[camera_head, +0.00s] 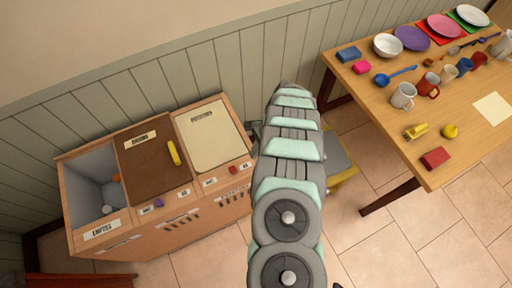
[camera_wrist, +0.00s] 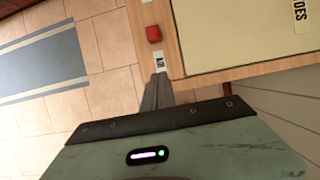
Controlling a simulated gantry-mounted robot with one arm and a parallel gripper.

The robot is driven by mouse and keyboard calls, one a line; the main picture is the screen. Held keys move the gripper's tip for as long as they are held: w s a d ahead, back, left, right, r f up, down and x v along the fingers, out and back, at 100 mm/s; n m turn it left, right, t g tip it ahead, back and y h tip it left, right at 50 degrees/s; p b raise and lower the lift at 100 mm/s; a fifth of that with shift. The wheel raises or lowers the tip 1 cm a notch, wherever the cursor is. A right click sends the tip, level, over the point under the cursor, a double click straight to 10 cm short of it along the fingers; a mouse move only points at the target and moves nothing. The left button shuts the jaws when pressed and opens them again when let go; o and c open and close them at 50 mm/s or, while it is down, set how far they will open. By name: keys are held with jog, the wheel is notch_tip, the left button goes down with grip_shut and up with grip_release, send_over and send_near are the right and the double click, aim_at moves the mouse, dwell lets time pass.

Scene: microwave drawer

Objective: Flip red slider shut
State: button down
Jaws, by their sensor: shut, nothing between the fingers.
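The red slider (camera_head: 233,170) is a small red block on the front rim of the wooden cabinet, before the cream lid (camera_head: 206,135). In the wrist view the red slider (camera_wrist: 153,33) sits above a small white label (camera_wrist: 160,62) on the wooden rim. My gripper (camera_wrist: 158,78) is shut and empty. Its tips appear at the lower end of that label, apart from the slider in the picture; I cannot tell whether they touch the rim. In the head view my arm hides most of the gripper.
A wooden table (camera_head: 450,160) with dishes stands at the right. A yellow-and-grey stool (camera_head: 342,165) is behind my arm.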

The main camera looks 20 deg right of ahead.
aim_at(233, 170)
jog(key=x, duration=0.4)
jog(key=shift+f, duration=0.4)
jog(key=shift+s+a, duration=0.2)
jog(key=shift+a, duration=1.95)
